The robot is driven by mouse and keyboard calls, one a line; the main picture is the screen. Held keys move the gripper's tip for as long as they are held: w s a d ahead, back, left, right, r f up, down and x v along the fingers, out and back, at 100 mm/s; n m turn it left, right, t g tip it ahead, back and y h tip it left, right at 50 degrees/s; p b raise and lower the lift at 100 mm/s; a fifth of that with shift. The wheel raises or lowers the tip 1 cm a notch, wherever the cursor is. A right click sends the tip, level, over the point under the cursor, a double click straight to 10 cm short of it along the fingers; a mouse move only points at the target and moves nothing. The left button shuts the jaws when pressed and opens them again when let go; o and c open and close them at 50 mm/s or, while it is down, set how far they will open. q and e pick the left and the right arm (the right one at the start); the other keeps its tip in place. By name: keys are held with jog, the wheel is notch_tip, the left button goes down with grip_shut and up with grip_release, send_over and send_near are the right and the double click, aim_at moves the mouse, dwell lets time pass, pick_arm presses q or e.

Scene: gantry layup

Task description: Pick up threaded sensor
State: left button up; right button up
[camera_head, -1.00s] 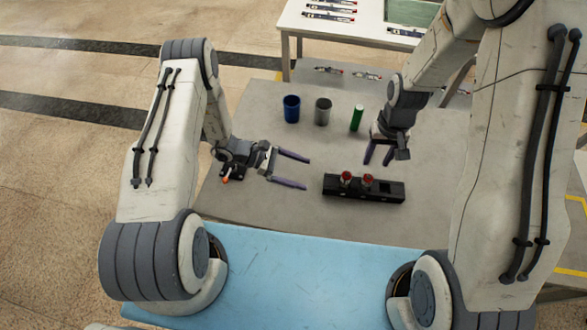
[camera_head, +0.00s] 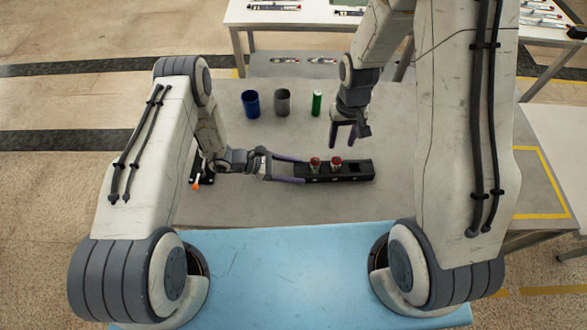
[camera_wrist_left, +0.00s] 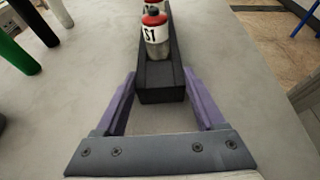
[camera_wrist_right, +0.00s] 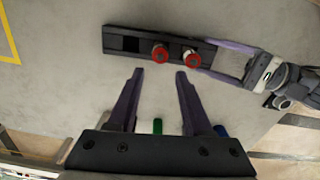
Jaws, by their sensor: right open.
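A threaded sensor with a red top and white body, marked S1 (camera_wrist_left: 155,34), stands upright in a long black rack (camera_head: 355,171). It is the left one of two red-topped sensors in the head view (camera_head: 315,163); the other (camera_head: 336,162) stands beside it. My left gripper (camera_head: 304,171) is open and empty, its purple fingers on either side of the rack's left end, short of the S1 sensor. Whether a finger touches the rack I cannot tell. My right gripper (camera_head: 344,142) is open and empty, beyond the rack, with both sensors ahead of it in its wrist view.
A black item with an orange tip (camera_head: 196,183) lies by my left forearm. Grey table is clear in front of the rack.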

aim_at(337, 159)
pick_arm(q)
jog(key=c, duration=0.7)
pick_arm(e)
jog(key=o, duration=0.4)
jog(key=shift+c, duration=0.2)
jog(key=n, duration=1.6)
jog(key=shift+d, duration=0.1)
jog(key=n, duration=0.7)
jog(key=shift+f+n, duration=0.15)
jog(key=shift+n, duration=0.25)
notch_tip(337, 159, down, 12)
jog(key=shift+r, duration=0.15)
